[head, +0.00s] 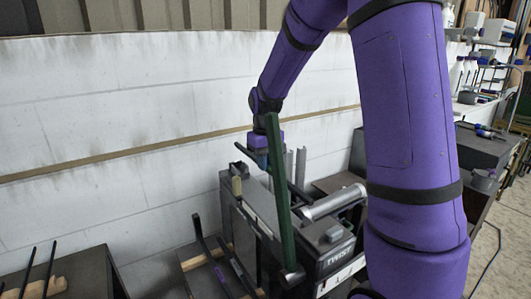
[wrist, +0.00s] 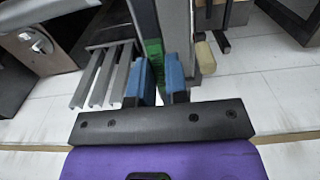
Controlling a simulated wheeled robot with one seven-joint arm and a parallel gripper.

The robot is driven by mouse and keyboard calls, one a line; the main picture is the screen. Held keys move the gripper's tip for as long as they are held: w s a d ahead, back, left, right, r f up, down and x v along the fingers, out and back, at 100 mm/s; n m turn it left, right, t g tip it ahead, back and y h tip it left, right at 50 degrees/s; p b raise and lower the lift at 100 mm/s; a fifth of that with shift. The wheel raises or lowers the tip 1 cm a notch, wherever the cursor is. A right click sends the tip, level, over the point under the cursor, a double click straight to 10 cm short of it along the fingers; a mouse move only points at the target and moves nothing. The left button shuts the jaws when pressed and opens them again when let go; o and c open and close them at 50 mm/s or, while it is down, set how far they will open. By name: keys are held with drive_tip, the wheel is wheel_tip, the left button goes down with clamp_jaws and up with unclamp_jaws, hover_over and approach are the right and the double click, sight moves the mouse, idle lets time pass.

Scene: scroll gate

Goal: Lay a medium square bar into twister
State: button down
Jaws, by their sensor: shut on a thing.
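A long dark green square bar (head: 282,205) slants steeply across the head view. My gripper (head: 262,160) is shut on it near its upper end, above the machine. In the wrist view, a short green piece of the bar (wrist: 153,50) shows between the blue fingertips of my gripper (wrist: 159,75). The twister (head: 335,258) is a dark grey machine with TWIST lettering, beneath and behind the bar. The bar's lower end overlaps the twister's near end in the picture; I cannot tell whether they touch.
Several grey bars (wrist: 108,75) stand left of my fingers in the wrist view. A pale wooden handle (wrist: 204,56) is close on the right. A white block wall (head: 120,110) runs behind. Racks with black uprights (head: 215,255) stand left of the twister, and a cluttered bench (head: 485,150) is at right.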

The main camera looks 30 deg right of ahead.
drive_tip(key=shift+f, duration=4.65)
drive_tip(key=c, duration=1.1)
unclamp_jaws()
drive_tip(key=shift+o, duration=0.2)
wheel_tip(320, 180, up, 11)
drive_tip(key=shift+f, duration=0.15)
